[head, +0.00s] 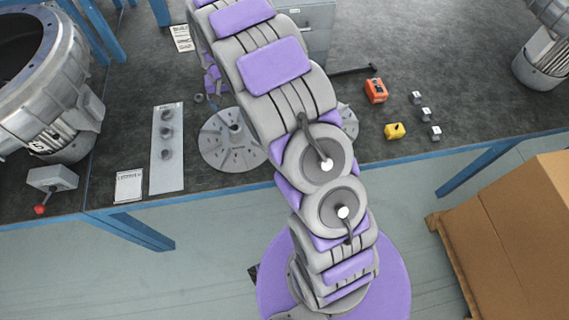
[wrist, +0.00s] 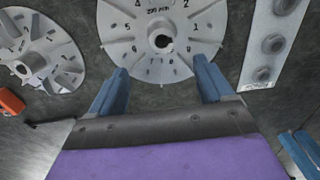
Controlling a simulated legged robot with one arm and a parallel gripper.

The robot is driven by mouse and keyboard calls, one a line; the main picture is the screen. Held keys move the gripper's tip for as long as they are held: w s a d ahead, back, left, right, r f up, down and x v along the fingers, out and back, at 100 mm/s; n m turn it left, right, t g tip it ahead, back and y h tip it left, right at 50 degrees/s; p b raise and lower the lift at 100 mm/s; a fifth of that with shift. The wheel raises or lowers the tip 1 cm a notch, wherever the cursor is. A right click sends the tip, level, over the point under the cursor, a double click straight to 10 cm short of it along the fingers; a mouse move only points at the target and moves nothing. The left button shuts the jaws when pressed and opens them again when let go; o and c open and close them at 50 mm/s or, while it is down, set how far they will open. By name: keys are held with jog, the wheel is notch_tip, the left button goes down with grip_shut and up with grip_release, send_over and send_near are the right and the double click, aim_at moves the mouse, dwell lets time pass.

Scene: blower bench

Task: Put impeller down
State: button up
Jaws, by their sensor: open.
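A grey finned impeller disc with a central hub (head: 222,147) lies flat on the dark bench, left of my arm. In the wrist view this impeller (wrist: 160,60), marked with numbers, lies ahead of my open gripper (wrist: 161,70). The blue fingers are spread wide and their tips reach over or beside its near rim; I cannot tell whether they touch it. Nothing is held between them. A second finned disc (head: 349,120) is mostly hidden behind my arm in the head view; it lies at the left in the wrist view (wrist: 35,60).
A grey plate with round knobs (head: 167,150) and a paper sheet (head: 128,187) lie left of the impeller. A large blower housing (head: 60,90) stands further left.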

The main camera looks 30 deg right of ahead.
jog(key=s+r+n, duration=0.1)
jog(key=s+r, duration=1.3)
jog(key=s, duration=0.3)
jog(key=s+r+n+g, duration=0.1)
jog(key=s+r+n, duration=0.1)
jog(key=s, duration=2.2)
jog(key=shift+s+a+r+n+g, duration=0.3)
jog(key=shift+s+r, duration=0.05)
jog(key=shift+r, duration=0.35)
jog(key=shift+w+r, duration=0.15)
